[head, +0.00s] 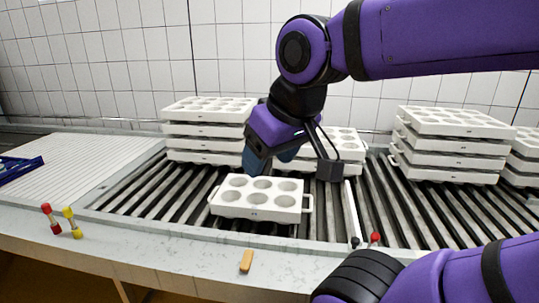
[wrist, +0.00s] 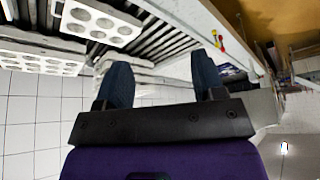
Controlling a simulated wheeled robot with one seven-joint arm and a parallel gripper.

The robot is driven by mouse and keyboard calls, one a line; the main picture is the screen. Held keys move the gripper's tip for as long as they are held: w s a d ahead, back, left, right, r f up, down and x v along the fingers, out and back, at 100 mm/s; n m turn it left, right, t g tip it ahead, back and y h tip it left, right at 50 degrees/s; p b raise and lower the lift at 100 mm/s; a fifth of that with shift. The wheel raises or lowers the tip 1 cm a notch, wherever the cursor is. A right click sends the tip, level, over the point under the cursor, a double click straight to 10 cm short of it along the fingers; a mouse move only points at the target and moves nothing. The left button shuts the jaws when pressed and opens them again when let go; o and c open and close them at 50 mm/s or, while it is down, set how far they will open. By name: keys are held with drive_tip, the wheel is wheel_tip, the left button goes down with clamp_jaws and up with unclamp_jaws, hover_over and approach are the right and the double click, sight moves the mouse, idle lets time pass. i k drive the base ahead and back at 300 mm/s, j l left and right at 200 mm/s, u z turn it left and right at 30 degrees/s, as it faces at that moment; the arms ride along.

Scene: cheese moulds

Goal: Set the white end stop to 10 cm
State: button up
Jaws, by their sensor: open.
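The white end stop (head: 351,210) is a thin white bar lying across the rollers, right of the nearest mould. A black knob (head: 355,241) sits at its near end, and a red-topped lever (head: 375,238) stands just right of that. I cannot read any scale or distance. My gripper (head: 270,158) hangs above and behind the single white mould (head: 258,198), left of the end stop, apart from it. In the wrist view my gripper (wrist: 162,78) has its two dark blue fingers spread with nothing between them. The end stop is not clear in the wrist view.
Stacks of white moulds stand at the back left (head: 205,143), behind my gripper (head: 338,143) and at the right (head: 450,150). Red and yellow handled pieces (head: 62,222) and a tan block (head: 246,261) lie on the near ledge. A ribbed white board (head: 75,165) is at left.

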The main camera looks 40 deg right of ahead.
sight(356, 244)
drive_tip(key=z, duration=1.7)
